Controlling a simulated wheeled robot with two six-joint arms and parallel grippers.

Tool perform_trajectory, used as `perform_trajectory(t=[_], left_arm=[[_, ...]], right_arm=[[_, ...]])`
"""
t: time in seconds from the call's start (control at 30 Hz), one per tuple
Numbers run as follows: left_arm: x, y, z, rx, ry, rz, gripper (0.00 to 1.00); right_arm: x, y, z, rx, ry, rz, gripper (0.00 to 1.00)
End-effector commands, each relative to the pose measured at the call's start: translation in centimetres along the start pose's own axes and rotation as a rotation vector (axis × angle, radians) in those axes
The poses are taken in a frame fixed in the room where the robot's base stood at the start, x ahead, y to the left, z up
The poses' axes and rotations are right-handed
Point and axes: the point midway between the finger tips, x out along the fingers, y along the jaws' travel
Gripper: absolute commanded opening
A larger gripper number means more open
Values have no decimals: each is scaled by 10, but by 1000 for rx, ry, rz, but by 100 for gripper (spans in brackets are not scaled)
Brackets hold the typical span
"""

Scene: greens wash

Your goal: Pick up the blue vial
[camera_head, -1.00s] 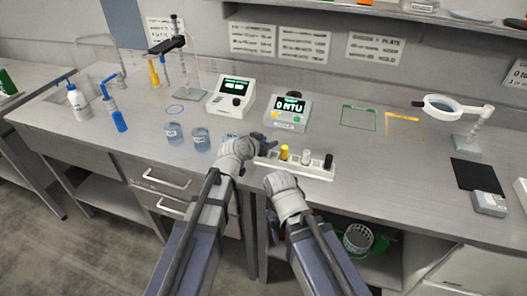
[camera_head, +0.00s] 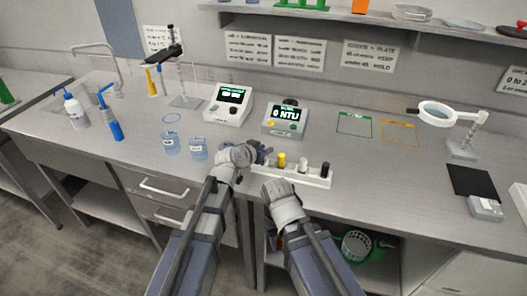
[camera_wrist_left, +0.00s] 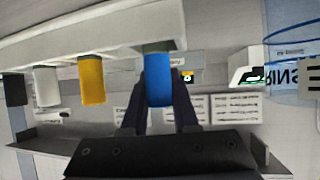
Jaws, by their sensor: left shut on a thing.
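The blue vial (camera_wrist_left: 158,82) stands between the two fingers of my left gripper (camera_wrist_left: 158,100) in the left wrist view, which is upside down. The fingers are shut on it. Its lower end meets the white rack (camera_wrist_left: 60,42); I cannot tell whether it is lifted at all. In the head view my left gripper (camera_head: 264,155) is at the left end of the rack (camera_head: 318,180), and the vial is hidden by it. My right gripper (camera_head: 280,188) is low in front of the rack, its fingers not clear.
A yellow vial (camera_head: 281,160), a white vial (camera_head: 303,165) and a black vial (camera_head: 324,170) stand in the rack, right of my left gripper. Beakers (camera_head: 198,149) stand to the left. A turbidity meter (camera_head: 285,120) stands behind.

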Motion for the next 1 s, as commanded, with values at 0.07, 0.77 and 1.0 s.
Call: perform_trajectory(t=[0.07, 0.77, 1.0], left_arm=[[-4, 0, -8, 0, 0, 0, 0], [-46, 0, -85, 0, 0, 0, 0], [-46, 0, -84, 0, 0, 0, 0]], right_arm=[[-9, 1, 0, 0, 0, 0, 50], [-96, 9, 6, 0, 0, 0, 50], [-95, 9, 6, 0, 0, 0, 50]])
